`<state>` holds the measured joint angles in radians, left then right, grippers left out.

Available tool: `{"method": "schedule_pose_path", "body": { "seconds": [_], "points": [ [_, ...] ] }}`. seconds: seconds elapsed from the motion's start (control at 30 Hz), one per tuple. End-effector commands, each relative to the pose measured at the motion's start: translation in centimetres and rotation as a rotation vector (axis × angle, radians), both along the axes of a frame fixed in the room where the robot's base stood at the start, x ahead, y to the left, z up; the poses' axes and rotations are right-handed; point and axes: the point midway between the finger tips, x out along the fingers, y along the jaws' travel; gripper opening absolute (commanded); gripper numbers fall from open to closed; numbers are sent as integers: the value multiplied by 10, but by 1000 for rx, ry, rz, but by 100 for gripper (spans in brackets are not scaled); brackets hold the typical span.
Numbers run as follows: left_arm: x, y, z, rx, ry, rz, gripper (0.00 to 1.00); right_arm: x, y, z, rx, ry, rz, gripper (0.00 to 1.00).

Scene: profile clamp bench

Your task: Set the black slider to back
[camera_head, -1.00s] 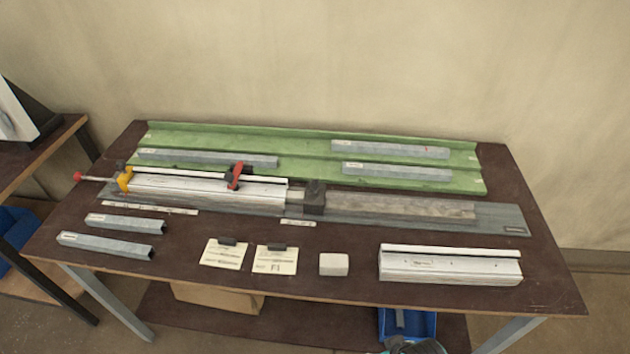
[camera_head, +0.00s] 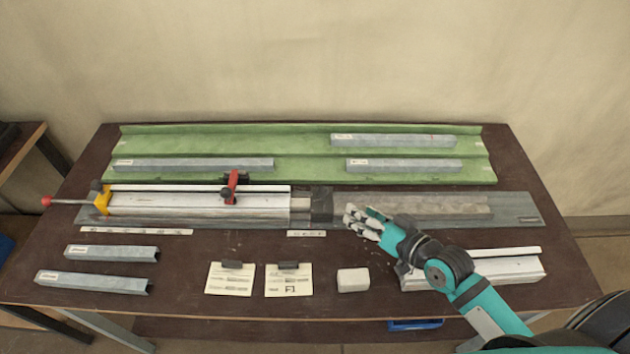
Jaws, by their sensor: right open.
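The black slider (camera_head: 321,203) is a dark block on the long clamp fixture (camera_head: 518,211). It sits at the right end of the white profile (camera_head: 190,204), where a grey bar (camera_head: 420,206) begins. My right gripper (camera_head: 352,219) is open and empty. In the picture it is just right of the slider and slightly nearer the front, apart from it. Its height above the fixture is hard to tell. My left gripper is not in view.
A red-and-black clamp (camera_head: 230,187) and a yellow end block with a red-tipped rod (camera_head: 101,199) are on the fixture. Behind lies a green tray (camera_head: 300,147) with grey profiles. In front are note cards (camera_head: 230,279), a pale block (camera_head: 353,280) and a white profile (camera_head: 515,268) partly behind my arm.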

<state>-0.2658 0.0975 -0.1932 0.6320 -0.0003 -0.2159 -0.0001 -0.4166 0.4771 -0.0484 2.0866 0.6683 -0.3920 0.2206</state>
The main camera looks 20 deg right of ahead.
Motion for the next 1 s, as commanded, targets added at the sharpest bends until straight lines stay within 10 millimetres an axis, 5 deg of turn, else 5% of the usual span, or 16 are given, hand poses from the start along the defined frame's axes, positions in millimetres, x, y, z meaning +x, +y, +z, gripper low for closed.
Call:
{"method": "schedule_pose_path", "body": {
  "seconds": [0.3,0.67,1.0],
  "points": [
    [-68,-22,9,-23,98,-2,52,58,23,-20,0,1,0,52],
    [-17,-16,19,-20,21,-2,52,121,48,-47,-4,2,2,52],
    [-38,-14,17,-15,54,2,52,141,56,-56,-4,2,2,52]
  ]
}}
